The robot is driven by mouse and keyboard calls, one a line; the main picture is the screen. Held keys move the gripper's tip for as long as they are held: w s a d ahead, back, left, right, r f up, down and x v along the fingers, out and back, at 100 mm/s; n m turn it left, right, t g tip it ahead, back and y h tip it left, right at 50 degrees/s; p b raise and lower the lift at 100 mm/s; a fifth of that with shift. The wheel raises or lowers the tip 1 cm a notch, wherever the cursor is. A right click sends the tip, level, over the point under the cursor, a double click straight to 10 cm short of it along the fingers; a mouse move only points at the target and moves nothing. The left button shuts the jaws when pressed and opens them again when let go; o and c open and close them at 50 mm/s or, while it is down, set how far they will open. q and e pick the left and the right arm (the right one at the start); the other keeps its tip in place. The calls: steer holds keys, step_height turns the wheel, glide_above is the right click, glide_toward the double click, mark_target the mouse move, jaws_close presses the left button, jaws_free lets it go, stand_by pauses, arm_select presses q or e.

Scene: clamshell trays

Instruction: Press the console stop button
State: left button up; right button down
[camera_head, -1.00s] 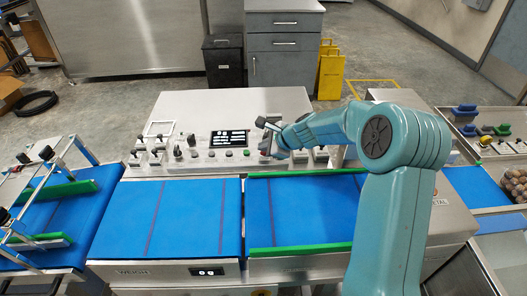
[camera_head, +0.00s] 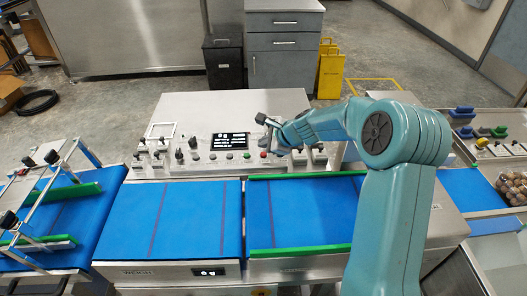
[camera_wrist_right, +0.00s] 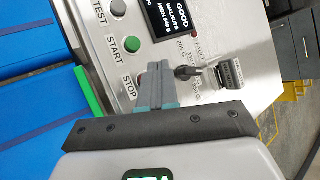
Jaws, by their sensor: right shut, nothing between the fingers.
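The console (camera_head: 180,110) is a sloped metal panel behind the blue belts, with a dark screen, knobs and a row of buttons. A red button (camera_head: 263,154) sits at the right of that row, close beside my right gripper (camera_head: 278,148). In the wrist view, the green START button (camera_wrist_right: 132,46) is in plain sight. The STOP label (camera_wrist_right: 130,87) shows just left of my shut, empty right fingers (camera_wrist_right: 155,82). The fingers hide the spot beside that label, so I cannot tell whether they touch the stop button. My left gripper is not in view.
Blue conveyor belts (camera_head: 165,215) with green guide rails (camera_head: 300,250) run in front of the console. A clear tray of walnuts (camera_head: 514,187) is at far right.

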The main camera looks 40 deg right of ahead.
mark_target(265, 157)
step_height(265, 157, up, 4)
steer(key=p, duration=0.3)
steer(key=shift+r, duration=0.1)
stand_by(0.7)
